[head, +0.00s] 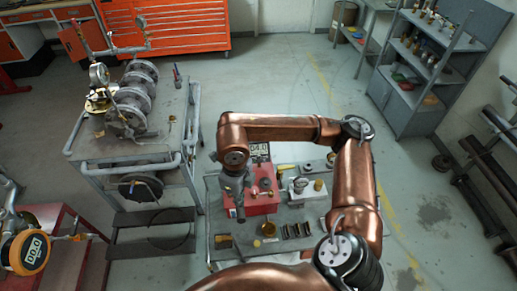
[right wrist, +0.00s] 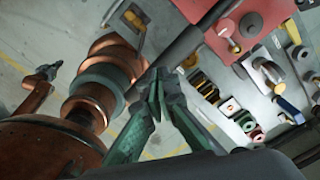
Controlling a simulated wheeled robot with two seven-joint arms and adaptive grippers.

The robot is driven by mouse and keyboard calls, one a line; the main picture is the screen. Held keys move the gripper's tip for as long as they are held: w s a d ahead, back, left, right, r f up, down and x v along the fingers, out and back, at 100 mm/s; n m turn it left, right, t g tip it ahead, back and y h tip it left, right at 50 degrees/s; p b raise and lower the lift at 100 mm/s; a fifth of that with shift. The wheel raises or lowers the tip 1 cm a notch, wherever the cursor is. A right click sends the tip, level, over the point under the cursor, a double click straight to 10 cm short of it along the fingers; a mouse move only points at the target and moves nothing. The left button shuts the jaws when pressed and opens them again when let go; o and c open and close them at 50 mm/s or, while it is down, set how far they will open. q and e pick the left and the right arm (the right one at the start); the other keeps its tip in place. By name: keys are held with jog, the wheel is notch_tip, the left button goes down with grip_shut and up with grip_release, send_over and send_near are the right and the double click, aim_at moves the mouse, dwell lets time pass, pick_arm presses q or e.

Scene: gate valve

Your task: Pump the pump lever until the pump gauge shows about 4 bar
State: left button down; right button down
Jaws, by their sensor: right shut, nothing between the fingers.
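The red pump box (head: 264,203) stands on a low grey bench, and part of it also shows in the right wrist view (right wrist: 245,25). My right gripper (head: 239,213) hangs at the left side of the box, pointing down. In the right wrist view its green fingers (right wrist: 158,90) are together and empty. A dark bar, likely the pump lever (right wrist: 187,45), runs beside the fingertips; contact cannot be told. In the head view my arm hides it.
The bench (head: 292,212) holds small fittings and a brass cup (head: 268,229) close to the gripper. A grey cart (head: 165,150) with a valve assembly stands left. An orange gauge (head: 28,251) at lower left reads 00.0. Shelves (head: 430,75) stand at back right; floor between is clear.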

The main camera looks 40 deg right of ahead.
jog(key=shift+r, duration=0.1)
jog(key=shift+r+p, duration=1.3)
jog(key=shift+r, duration=1.2)
jog(key=shift+f, duration=0.1)
